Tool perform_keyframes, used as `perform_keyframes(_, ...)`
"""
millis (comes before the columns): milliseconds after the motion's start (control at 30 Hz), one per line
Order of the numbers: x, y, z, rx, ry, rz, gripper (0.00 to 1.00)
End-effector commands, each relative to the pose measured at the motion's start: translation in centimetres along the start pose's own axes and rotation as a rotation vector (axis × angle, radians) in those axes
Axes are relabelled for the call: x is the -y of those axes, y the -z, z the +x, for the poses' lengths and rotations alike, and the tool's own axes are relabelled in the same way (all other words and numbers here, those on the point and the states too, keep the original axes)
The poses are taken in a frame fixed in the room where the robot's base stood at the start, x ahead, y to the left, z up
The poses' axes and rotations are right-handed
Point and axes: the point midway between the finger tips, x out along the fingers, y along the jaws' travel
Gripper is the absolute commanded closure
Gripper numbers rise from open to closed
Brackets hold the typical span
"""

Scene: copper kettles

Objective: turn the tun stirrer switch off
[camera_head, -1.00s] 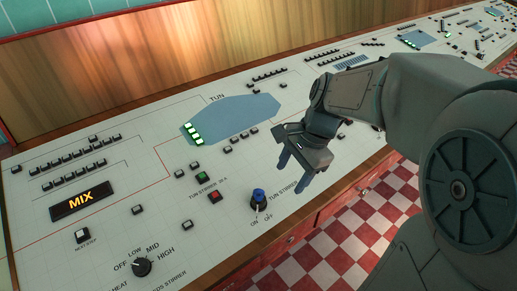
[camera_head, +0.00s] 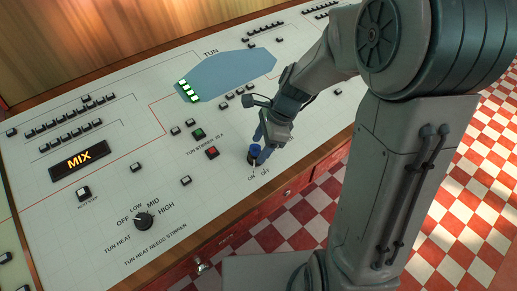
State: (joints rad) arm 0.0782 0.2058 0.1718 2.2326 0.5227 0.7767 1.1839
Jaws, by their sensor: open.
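The tun stirrer switch (camera_head: 254,156) is a dark knob with a blue top near the front edge of the white panel. ON and OFF are printed below it. Its pointer faces down toward these labels, but I cannot tell clearly which one it is on. My gripper (camera_head: 262,149) is at the knob, pointing down, with its bluish fingers open. One finger overlaps the knob's right side in the picture; I cannot tell whether it touches. The gripper hides the label right of the knob.
A green button (camera_head: 198,134) and a red button (camera_head: 212,152) are left of the switch. The TUN HEAT knob (camera_head: 144,221) and the lit MIX display (camera_head: 79,160) are farther left. The panel's wooden front edge (camera_head: 291,186) runs just below the switch, above red drawers.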

Motion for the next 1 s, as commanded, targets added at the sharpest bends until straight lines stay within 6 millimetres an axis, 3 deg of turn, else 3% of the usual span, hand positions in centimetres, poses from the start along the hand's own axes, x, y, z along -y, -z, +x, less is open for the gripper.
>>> perform_keyframes(200,0.0,0.0,2.0,0.0,-0.001,-0.001,0.42)
perform_keyframes(500,0.0,0.0,2.1,-0.001,0.0,-0.001,0.42)
perform_keyframes(667,0.0,0.0,2.1,-0.001,0.0,-0.001,0.84)
perform_keyframes(700,0.0,0.0,2.1,-0.001,0.0,-0.001,0.87)
perform_keyframes(1000,0.0,0.0,2.1,0.0,-0.006,-0.014,0.87)
